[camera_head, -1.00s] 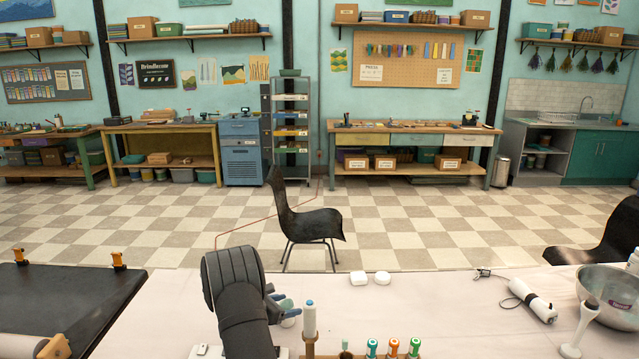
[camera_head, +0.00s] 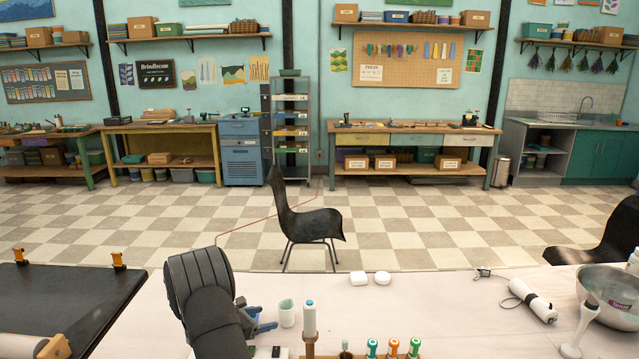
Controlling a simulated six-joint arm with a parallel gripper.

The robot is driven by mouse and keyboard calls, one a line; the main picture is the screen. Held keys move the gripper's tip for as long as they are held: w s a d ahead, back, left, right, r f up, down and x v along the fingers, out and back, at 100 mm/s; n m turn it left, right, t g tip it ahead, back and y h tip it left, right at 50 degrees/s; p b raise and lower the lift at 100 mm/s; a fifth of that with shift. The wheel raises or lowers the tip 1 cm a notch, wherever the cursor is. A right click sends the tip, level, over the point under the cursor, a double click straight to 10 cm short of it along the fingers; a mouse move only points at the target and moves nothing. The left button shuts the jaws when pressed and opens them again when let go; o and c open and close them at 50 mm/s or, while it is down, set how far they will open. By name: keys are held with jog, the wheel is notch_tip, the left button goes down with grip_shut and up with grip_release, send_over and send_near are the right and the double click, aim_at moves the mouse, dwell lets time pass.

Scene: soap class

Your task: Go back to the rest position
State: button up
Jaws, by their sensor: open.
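My arm rises from the bottom of the view, left of centre, over the white table (camera_head: 430,305). My gripper (camera_head: 268,322) points to the right, low and partly hidden behind my own dark arm links. Its blue fingers are apart and nothing shows between them. A small pale green cup (camera_head: 286,312) stands upright just to the right of the fingers, with a slim gap seen between them. A white bottle (camera_head: 309,318) stands right of the cup.
A wooden rack with several coloured-cap bottles (camera_head: 393,347) is at the front edge. A hand blender (camera_head: 533,300) and metal bowl (camera_head: 609,293) are at right. A dark mat (camera_head: 70,290) lies left. The table's centre right is clear.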

aim_at(280, 315)
jog(key=shift+v, duration=1.05)
jog(key=x, duration=1.2)
jog(key=shift+d+f, duration=0.1)
notch_tip(280, 315, up, 11)
jog(key=s+a+n+t+y, duration=0.4)
jog(key=s+a+n+y, duration=0.5)
jog(key=s+y, duration=0.15)
jog(key=shift+s+a+f+n+g+h, duration=0.1)
jog(key=shift+f+n+g+h, duration=0.2)
jog(key=shift+f, duration=0.6)
jog(key=shift+s+a+f+n+g+h, duration=0.1)
jog(key=shift+f+n+g+h, duration=0.25)
jog(key=shift+f, duration=0.55)
jog(key=shift+r, duration=0.15)
